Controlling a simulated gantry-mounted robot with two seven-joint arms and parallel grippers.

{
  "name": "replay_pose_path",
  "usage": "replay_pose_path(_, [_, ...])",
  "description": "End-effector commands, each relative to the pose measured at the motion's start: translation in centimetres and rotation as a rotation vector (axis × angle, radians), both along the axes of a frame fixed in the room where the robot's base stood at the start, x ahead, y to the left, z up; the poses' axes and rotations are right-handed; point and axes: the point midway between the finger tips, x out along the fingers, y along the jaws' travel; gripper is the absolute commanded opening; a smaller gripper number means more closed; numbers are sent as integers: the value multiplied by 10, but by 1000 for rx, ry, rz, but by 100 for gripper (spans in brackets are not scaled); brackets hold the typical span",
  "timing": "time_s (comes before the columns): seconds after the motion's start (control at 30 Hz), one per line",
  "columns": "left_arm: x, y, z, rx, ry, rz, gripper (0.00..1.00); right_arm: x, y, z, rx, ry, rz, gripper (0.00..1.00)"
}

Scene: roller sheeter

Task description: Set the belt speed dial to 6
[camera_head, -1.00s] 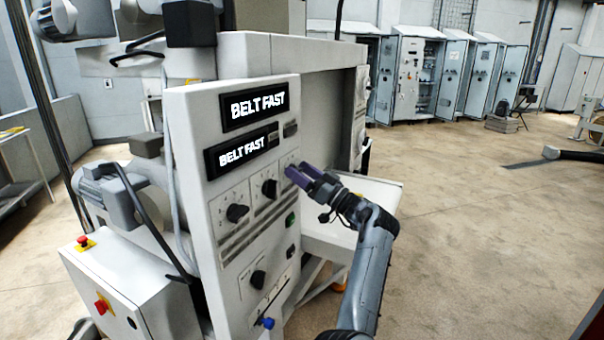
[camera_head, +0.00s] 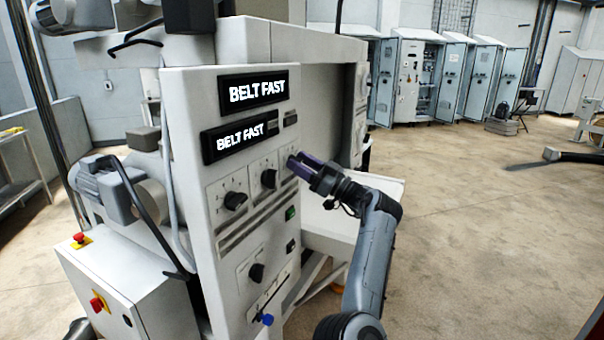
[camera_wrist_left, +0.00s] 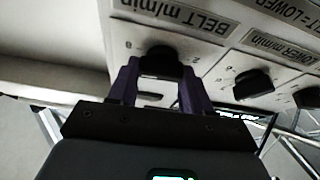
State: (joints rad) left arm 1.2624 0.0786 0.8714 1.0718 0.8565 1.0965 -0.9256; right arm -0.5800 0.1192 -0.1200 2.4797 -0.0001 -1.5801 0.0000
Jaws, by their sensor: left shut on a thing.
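The belt speed dial (camera_wrist_left: 163,57) is a black knob under the upside-down "BELT m/min" label (camera_wrist_left: 180,17) in the left wrist view. My left gripper (camera_wrist_left: 159,75) has its two purple fingers on either side of this knob, shut on it. In the head view my left gripper (camera_head: 296,166) reaches the rightmost dial of the upper row on the white control panel (camera_head: 190,130), and hides most of that dial. The digits 8 and 2 show beside the knob; its pointer is hidden. Two displays (camera_head: 254,90) read "BELT FAST". My right gripper is not in view.
Two more black dials (camera_head: 235,200) (camera_head: 268,178) sit left of the gripped one. A lower knob (camera_head: 256,272), a green button (camera_head: 290,213) and a blue-tipped lever (camera_head: 266,319) are below. A white tray (camera_head: 330,235) stands under my wrist.

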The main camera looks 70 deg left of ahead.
Motion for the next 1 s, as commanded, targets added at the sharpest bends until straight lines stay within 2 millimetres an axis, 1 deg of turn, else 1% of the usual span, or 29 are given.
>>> replay_pose_path(0.03, [0, 0, -6, 23, -33, 0, 18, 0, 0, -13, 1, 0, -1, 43])
replay_pose_path(0.2, [0, 1, -4, 110, -139, 1, 18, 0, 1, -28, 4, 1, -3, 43])
replay_pose_path(0.3, [0, 1, -3, 156, -196, 0, 18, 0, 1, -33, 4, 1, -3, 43])
replay_pose_path(0.6, [0, 1, -1, 256, -314, 0, 18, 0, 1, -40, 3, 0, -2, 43])
replay_pose_path(1.0, [0, 0, 0, 290, -354, -1, 18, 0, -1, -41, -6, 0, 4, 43])
